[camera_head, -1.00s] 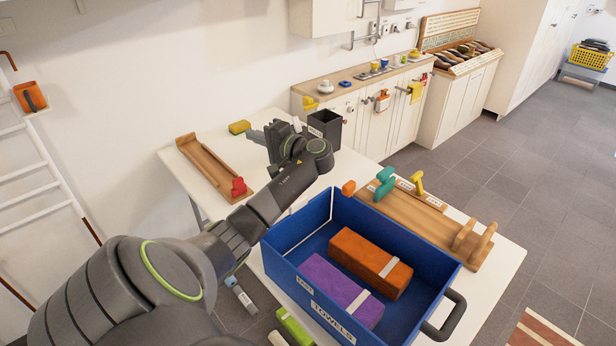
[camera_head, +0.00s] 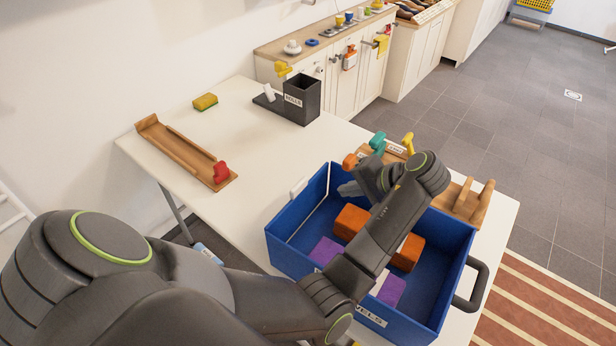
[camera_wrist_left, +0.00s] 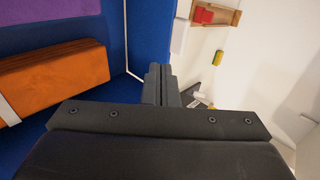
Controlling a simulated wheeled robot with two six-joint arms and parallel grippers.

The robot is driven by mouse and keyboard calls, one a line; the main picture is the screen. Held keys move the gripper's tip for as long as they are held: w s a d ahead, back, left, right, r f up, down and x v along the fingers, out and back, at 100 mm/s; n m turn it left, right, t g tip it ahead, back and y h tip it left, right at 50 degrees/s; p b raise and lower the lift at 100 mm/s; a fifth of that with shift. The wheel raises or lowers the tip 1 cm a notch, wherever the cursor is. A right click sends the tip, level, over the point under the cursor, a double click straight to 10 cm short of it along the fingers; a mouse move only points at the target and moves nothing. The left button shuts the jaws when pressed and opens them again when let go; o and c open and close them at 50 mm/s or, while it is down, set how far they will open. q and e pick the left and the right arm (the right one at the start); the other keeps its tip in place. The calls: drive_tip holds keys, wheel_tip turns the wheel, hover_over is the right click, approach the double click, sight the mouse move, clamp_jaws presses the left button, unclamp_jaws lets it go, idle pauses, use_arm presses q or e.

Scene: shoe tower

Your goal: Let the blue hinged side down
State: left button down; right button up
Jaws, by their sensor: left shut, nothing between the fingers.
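A blue crate (camera_head: 455,245) labelled for towels stands on the white table. Its blue hinged side (camera_head: 312,208), edged by a white line, stands upright at the crate's left end; it also shows in the left wrist view (camera_wrist_left: 152,35). A white tab (camera_head: 298,187) sits outside that side. My left gripper (camera_head: 350,188) is shut and empty, over the crate's interior near its far-left corner. In the left wrist view the closed fingers (camera_wrist_left: 160,84) point toward the hinged side; I cannot tell if they touch it. My right gripper is out of view.

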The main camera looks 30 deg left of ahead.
use_arm(q)
drive_tip(key=f, duration=0.2)
drive_tip(key=p, duration=0.3)
approach(302, 190)
drive_tip(key=d+f+x, duration=0.1)
drive_tip(key=x, duration=0.4)
drive_tip(key=shift+s+a+r, duration=0.1)
drive_tip(key=shift+a, duration=0.75)
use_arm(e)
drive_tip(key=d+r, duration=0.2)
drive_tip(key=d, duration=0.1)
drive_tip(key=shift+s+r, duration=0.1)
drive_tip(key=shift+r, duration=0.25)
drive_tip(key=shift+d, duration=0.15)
use_arm(q)
drive_tip(key=shift+a, duration=0.15)
